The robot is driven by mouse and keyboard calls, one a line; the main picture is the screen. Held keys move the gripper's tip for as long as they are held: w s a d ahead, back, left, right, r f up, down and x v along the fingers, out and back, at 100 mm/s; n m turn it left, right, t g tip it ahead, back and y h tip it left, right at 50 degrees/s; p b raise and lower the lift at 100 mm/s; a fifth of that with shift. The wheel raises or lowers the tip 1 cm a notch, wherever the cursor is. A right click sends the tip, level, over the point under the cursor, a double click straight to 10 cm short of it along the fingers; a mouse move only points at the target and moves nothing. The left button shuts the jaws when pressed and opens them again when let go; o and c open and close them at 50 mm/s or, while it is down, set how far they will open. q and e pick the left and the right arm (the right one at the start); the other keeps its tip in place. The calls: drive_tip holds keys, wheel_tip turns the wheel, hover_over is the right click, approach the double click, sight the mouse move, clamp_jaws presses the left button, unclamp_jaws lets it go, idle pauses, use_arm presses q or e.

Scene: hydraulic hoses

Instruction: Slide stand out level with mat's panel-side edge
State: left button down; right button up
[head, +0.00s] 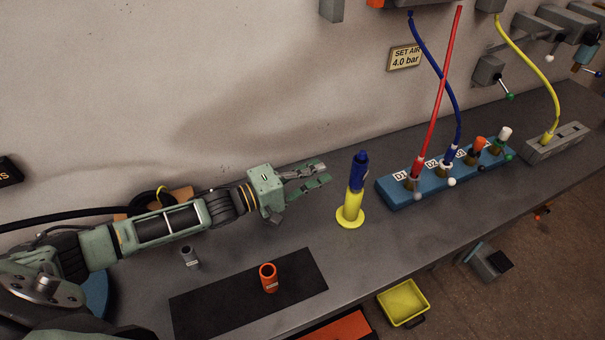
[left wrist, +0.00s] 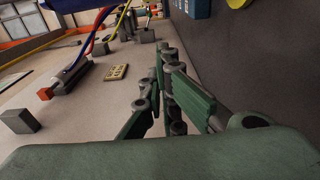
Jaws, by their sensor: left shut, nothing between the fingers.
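The yellow stand (head: 351,212), with a round foot, is upright on the bench and holds a blue piece (head: 360,165). Its foot (left wrist: 238,3) seems to show at the top edge of the left wrist view. The dark mat (head: 220,303) lies nearer the front edge, left of and in front of the stand. My left gripper (head: 325,173) is shut and empty, to the left of the stand and apart from it, fingers pointing toward it. Its fingers also show in the left wrist view (left wrist: 168,88). My right gripper is not in view.
An orange tube (head: 269,278) stands on the mat and a grey one (head: 190,257) behind its left end. A blue block (head: 396,197) with plugged red and blue hoses is right of the stand. A yellow tray (head: 404,302) is below the bench. Bench between mat and stand is clear.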

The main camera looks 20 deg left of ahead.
use_arm(q)
drive_tip(key=d+p, duration=0.2)
drive_tip(key=d, duration=0.2)
drive_tip(key=shift+s+d+f+p, duration=0.1)
drive_tip(key=shift+d+p, duration=0.2)
drive_tip(key=shift+p, duration=0.05)
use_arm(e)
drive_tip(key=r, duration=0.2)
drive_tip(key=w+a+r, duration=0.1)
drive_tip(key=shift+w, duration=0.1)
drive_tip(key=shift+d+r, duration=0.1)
use_arm(q)
drive_tip(key=s+d+p, duration=0.1)
drive_tip(key=s, duration=0.1)
drive_tip(key=s+d+p, duration=0.1)
drive_tip(key=shift+s, duration=0.4)
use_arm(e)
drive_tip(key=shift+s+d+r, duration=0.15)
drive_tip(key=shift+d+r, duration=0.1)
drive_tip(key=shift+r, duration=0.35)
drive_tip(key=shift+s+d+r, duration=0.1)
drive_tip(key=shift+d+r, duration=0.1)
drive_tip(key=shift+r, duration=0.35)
